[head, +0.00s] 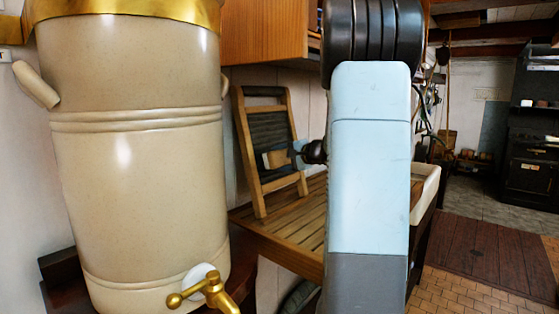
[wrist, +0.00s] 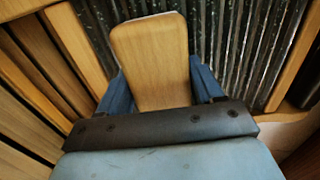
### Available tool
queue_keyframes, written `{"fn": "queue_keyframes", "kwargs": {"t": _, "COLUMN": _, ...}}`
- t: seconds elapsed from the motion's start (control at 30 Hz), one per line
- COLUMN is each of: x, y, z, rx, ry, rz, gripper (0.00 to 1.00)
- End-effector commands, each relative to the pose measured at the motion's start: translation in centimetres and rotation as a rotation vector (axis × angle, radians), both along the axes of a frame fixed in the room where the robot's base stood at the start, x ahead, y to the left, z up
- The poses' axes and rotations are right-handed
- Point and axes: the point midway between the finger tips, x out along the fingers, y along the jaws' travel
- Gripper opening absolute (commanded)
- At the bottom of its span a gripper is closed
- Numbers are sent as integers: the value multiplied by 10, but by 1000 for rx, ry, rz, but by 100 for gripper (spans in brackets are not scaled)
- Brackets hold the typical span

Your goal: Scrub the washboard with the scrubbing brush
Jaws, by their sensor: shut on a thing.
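The washboard (head: 249,113) leans upright against the wall on a slatted wooden counter, in the middle of the head view. Its dark ribbed panel (wrist: 240,40) fills the upper right of the wrist view. My gripper (head: 287,157) is in front of the panel's lower part. It is shut on the scrubbing brush, whose pale wooden back (wrist: 150,60) shows between the blue fingers in the wrist view. The brush (head: 274,159) is small in the head view and close to the panel. Its bristles are hidden, so I cannot tell whether they touch the ribs.
A large beige stoneware crock (head: 140,150) with a brass tap (head: 205,291) stands close at the left. The slatted counter (head: 290,232) runs under the washboard. A white sink (head: 425,190) is behind my arm. Tiled floor and a dark stove (head: 530,150) are at right.

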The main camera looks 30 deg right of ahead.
Motion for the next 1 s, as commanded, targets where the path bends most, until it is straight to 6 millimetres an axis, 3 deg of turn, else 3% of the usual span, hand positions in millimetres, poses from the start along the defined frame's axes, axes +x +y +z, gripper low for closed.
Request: {"fn": "queue_keyframes", "kwargs": {"t": 1.0, "x": 23, "y": -51, "z": -1, "rx": -1, "ry": 0, "rz": 0, "gripper": 20}}
